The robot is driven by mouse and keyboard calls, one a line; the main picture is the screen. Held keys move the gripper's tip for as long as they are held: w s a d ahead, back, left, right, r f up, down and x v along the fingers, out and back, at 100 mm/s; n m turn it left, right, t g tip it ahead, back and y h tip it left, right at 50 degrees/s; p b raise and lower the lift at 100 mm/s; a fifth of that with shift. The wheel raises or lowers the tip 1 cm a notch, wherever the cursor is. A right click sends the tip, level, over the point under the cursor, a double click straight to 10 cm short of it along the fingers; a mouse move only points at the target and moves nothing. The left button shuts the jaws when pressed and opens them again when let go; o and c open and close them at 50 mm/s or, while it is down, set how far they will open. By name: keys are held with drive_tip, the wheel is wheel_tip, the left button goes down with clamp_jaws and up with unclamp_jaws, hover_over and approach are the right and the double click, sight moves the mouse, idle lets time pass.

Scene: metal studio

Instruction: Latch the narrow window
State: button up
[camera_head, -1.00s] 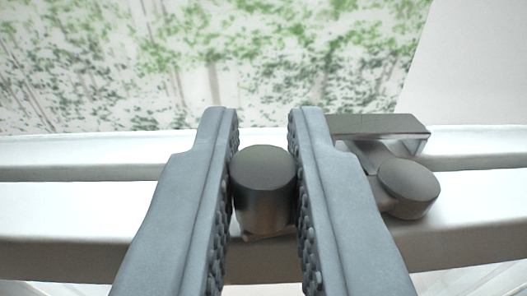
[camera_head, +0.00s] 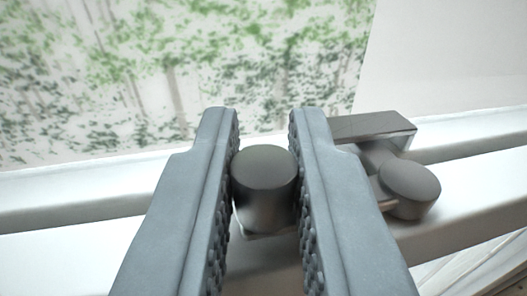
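The window latch is dark grey metal on the white window frame (camera_head: 95,222). Its round knob (camera_head: 264,188) stands between the two fingers of my gripper (camera_head: 265,150), which touch or nearly touch it on both sides, so the gripper looks shut on the knob. A second round dark piece of the latch (camera_head: 409,188) is to the right of the right finger. A flat dark bracket (camera_head: 372,127) sits just behind it on the frame. The fingers hide the part of the latch between the knob and the right-hand piece.
Behind the frame is the window pane (camera_head: 150,75), with green trees seen through it. A plain pale surface (camera_head: 450,60) is at the upper right. The frame's rails run across the view, tilted up to the right.

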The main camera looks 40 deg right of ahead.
drive_tip(key=o, duration=0.3)
drive_tip(key=v, duration=1.7)
drive_tip(key=shift+s+a, duration=0.1)
drive_tip(key=shift+s, duration=0.05)
drive_tip(key=s+d+f+n+y, duration=0.3)
drive_tip(key=s+d+f+y, duration=0.15)
drive_tip(key=s+d, duration=0.3)
drive_tip(key=s+d+f+n+y, duration=0.3)
drive_tip(key=s+d+f, duration=0.25)
drive_tip(key=d, duration=0.35)
drive_tip(key=s+d+f+t+y, duration=0.1)
drive_tip(key=s+d+f, duration=0.2)
drive_tip(key=s+f, duration=0.4)
drive_tip(key=s+d+f+y, duration=0.1)
drive_tip(key=s+d+f, duration=0.3)
drive_tip(key=s+f, duration=0.3)
drive_tip(key=s+d+f+n+t+y, duration=0.1)
drive_tip(key=s+d+f, duration=0.3)
drive_tip(key=s+f, duration=0.4)
drive_tip(key=shift+s+f+t, duration=0.15)
drive_tip(key=shift+s+t, duration=0.15)
drive_tip(key=shift+s, duration=2.75)
